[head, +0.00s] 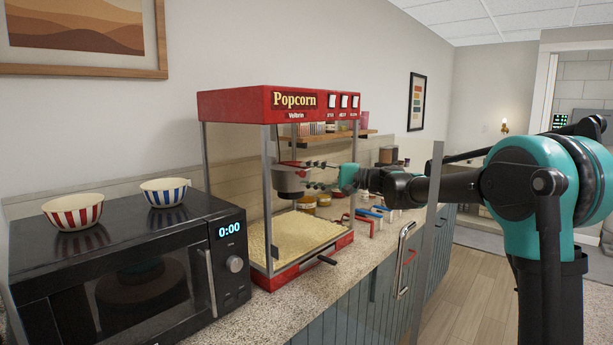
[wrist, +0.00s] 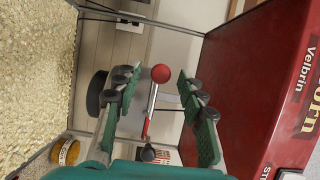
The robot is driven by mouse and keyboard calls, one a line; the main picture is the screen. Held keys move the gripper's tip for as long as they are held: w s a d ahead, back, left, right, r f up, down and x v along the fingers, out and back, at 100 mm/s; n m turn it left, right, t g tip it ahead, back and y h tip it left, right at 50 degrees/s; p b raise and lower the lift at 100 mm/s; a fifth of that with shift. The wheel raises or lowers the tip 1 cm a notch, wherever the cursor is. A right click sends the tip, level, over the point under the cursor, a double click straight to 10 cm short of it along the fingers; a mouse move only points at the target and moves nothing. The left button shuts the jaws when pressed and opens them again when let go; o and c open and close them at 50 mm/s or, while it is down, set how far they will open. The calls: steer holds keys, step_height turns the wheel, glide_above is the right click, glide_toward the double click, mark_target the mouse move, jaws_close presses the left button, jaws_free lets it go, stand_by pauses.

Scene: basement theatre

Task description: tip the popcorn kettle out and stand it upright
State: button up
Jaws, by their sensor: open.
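The popcorn kettle (head: 289,180) is a grey metal pot with a darker bottom rim. It hangs upright inside the red popcorn machine (head: 233,105), above a bed of popcorn (head: 296,237). My gripper (head: 310,175) reaches in from the right, just beside the kettle. In the wrist view my gripper (wrist: 158,80) is open, with a red ball knob (wrist: 160,73) on a thin metal rod between its fingers. No clear contact shows. The kettle's wall is partly hidden behind the knob and fingers in that view.
A black microwave (head: 120,262) with two striped bowls stands left of the machine. A clear door panel (head: 428,215) stands open at the right, close to my arm. Jars (head: 307,204) and small items sit on the counter behind. The machine's posts frame the opening.

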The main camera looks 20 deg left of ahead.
steer(key=shift+a, duration=0.55)
jaws_close()
